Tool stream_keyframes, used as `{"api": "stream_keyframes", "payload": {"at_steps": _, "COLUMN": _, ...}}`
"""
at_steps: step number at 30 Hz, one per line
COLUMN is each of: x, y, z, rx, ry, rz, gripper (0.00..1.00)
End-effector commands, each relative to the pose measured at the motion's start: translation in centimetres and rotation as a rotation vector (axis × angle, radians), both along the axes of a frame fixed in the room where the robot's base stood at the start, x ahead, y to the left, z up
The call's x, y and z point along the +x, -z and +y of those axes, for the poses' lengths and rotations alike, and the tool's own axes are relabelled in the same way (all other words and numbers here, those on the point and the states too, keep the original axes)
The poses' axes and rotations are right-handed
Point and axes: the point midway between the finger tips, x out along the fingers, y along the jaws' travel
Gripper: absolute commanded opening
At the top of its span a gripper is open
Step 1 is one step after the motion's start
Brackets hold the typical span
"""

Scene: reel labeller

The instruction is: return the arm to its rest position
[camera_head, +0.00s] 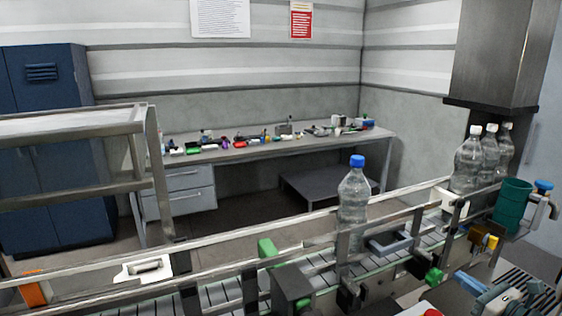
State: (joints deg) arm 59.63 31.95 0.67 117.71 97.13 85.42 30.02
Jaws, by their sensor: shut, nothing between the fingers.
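My gripper and arm do not show in the head view, so their pose is hidden from me. In front of me a conveyor (220,292) with metal guide rails runs across the picture. A clear bottle with a blue cap (353,203) stands upright on it, behind the near rail. Several clear bottles with white caps (467,160) stand upright at the right, near the tall metal housing (497,52).
A teal cup (512,201) sits by the right end of the rails. Green, orange and yellow fittings line the conveyor. Behind it are a cluttered workbench (290,146), a low dark platform (325,186) and a blue cabinet (50,145). Open floor lies between.

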Motion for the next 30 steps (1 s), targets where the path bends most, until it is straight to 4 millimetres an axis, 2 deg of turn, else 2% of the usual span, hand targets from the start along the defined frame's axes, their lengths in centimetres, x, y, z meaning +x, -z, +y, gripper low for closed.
{"api": "stream_keyframes", "payload": {"at_steps": 7, "x": -2.0, "y": 0.0, "z": -0.8, "rx": 0.0, "ry": 0.0, "rz": 0.0, "gripper": 0.0}}
{"api": "stream_keyframes", "payload": {"at_steps": 15, "x": -2.0, "y": 0.0, "z": -0.8, "rx": 0.0, "ry": -0.001, "rz": 0.0, "gripper": 0.0}}
{"api": "stream_keyframes", "payload": {"at_steps": 18, "x": -1.8, "y": -0.3, "z": 0.1, "rx": -0.019, "ry": -0.026, "rz": 0.006, "gripper": 0.0}}
{"api": "stream_keyframes", "payload": {"at_steps": 20, "x": -1.4, "y": -0.6, "z": 1.7, "rx": -0.054, "ry": -0.072, "rz": 0.018, "gripper": 0.0}}
{"api": "stream_keyframes", "payload": {"at_steps": 22, "x": -1.1, "y": -1.2, "z": 4.8, "rx": -0.125, "ry": -0.16, "rz": 0.039, "gripper": 0.0}}
{"api": "stream_keyframes", "payload": {"at_steps": 26, "x": -1.3, "y": -2.1, "z": 12.5, "rx": -0.33, "ry": -0.392, "rz": 0.083, "gripper": 0.0}}
{"api": "stream_keyframes", "payload": {"at_steps": 27, "x": -1.8, "y": -2.2, "z": 14.9, "rx": -0.404, "ry": -0.469, "rz": 0.093, "gripper": 0.0}}
{"api": "stream_keyframes", "payload": {"at_steps": 30, "x": -3.6, "y": -2.4, "z": 20.0, "rx": -0.595, "ry": -0.655, "rz": 0.104, "gripper": 0.0}}
